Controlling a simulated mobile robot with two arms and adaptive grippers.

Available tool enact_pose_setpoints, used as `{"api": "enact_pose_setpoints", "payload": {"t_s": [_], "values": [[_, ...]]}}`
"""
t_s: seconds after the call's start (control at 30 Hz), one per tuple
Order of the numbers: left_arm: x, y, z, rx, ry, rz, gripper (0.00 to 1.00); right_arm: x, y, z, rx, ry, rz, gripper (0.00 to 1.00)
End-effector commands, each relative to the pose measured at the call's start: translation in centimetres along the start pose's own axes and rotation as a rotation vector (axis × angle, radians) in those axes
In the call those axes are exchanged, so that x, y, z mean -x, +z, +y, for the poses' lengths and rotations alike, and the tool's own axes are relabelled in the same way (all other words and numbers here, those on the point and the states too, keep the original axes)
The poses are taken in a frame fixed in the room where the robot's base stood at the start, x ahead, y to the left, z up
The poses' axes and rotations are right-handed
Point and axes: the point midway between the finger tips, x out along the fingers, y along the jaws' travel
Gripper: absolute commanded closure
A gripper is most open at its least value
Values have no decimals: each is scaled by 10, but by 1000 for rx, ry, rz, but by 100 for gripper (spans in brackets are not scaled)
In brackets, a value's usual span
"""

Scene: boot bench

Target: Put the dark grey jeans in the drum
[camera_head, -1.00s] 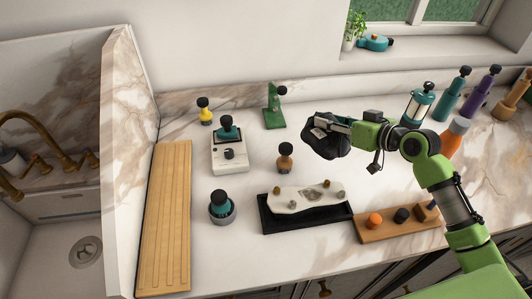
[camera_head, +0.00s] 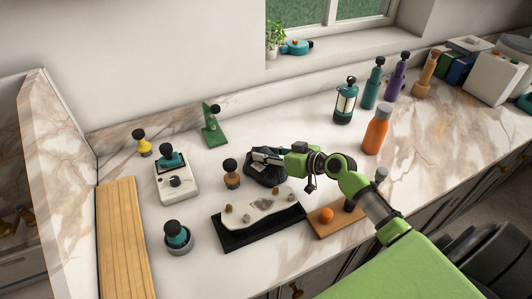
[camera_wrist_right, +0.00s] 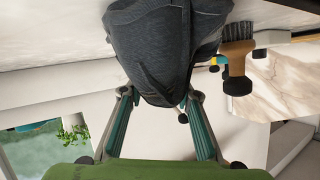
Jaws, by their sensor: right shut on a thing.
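The dark grey jeans (camera_head: 264,170) are a bunched dark bundle in my right gripper (camera_head: 262,157). In the right wrist view the jeans (camera_wrist_right: 165,50) hang between the two teal-lined fingers (camera_wrist_right: 160,125), which are shut on them. In the head view the bundle is over the marble counter, behind the black tray; I cannot tell whether it touches the counter. My left gripper is not in view. I cannot make out a drum for certain in these frames.
A black tray (camera_head: 235,241) with a pale stone slab and a wooden board (camera_head: 322,231) lie in front of the jeans. A brown-knobbed brush (camera_head: 231,174) stands just left. An orange bottle (camera_head: 377,130), a lantern (camera_head: 345,102) and white boxes (camera_head: 494,78) stand to the right.

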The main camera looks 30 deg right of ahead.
Motion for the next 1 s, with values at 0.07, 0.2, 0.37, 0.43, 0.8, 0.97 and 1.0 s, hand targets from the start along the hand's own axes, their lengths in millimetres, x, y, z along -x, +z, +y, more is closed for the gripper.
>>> {"api": "enact_pose_setpoints", "payload": {"t_s": [0.07, 0.2, 0.37, 0.43, 0.8, 0.97, 1.0], "values": [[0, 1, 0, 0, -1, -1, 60, 0, -3, 0, 1, 0, 6, 100], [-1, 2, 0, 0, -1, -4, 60, 0, -3, 0, 1, 0, 6, 100], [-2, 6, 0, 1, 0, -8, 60, 0, 1, 0, 1, 0, 0, 53], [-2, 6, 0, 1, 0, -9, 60, 0, 1, 0, 1, 0, 0, 53], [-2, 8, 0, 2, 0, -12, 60, 6, 1, 1, 1, 1, -1, 53], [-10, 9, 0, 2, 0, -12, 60, 31, 3, 0, 6, 0, -4, 53], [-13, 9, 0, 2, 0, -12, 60, 40, 4, 1, 5, 1, -4, 53]]}}
